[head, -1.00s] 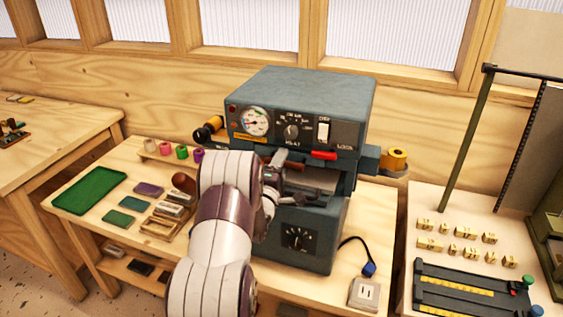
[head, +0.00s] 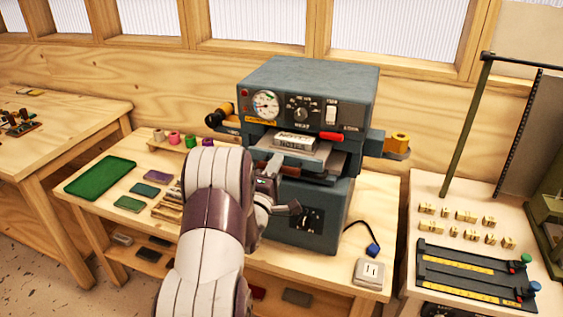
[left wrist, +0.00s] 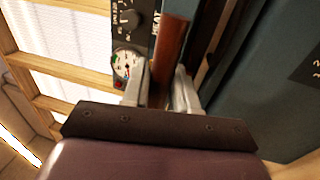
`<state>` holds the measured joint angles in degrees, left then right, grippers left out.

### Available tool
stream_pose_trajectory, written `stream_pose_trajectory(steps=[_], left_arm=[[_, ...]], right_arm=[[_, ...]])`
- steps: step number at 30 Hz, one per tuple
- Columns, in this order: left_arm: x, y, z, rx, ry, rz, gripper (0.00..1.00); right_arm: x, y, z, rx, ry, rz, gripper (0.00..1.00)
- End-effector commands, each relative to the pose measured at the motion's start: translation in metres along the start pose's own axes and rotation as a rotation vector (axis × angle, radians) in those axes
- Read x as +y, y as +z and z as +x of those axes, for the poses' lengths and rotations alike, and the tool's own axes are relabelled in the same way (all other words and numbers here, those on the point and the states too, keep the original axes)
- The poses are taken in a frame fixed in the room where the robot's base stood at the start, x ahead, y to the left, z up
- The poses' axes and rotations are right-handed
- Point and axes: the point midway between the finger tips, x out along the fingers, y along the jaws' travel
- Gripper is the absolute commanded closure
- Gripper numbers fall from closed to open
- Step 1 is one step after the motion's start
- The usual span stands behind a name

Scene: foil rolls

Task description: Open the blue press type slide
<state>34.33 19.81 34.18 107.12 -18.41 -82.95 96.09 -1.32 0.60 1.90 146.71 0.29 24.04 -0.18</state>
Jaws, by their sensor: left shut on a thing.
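The blue-grey press (head: 312,82) stands on the wooden table, with a gauge and dials on its front; part of its front shows in the left wrist view (left wrist: 225,85). Its type slide (head: 312,157) sticks out of the opening, carrying a pale block (head: 295,142) marked with letters. My left gripper (head: 272,176) is in front of the slide, shut on its brown handle (left wrist: 170,48), which shows between the fingers in the left wrist view. My arm hides part of the press's lower front. My right gripper is not in view.
A green tray (head: 100,175) and several coloured pads lie left of the press. Coloured spools stand behind them. A foil roll (head: 399,140) sits at the press's right side. A socket box (head: 369,273) is at the front right. Another table holds brass letters.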

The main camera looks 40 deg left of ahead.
Motion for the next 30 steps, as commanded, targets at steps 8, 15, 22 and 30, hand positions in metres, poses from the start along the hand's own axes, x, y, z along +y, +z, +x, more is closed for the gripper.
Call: stream_pose_trajectory(steps=[8,15,22,30], left_arm=[[0.010,-0.001,-0.043,0.001,0.004,0.002,1.00],[0.013,-0.001,-0.053,0.001,0.005,0.002,1.00],[0.012,0.000,-0.053,0.000,0.005,0.002,1.00],[0.013,0.000,-0.052,0.000,0.006,0.002,0.54]], right_arm=[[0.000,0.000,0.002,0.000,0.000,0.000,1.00],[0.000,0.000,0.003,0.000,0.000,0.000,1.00],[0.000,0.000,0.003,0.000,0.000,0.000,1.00],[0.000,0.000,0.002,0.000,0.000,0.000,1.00]])
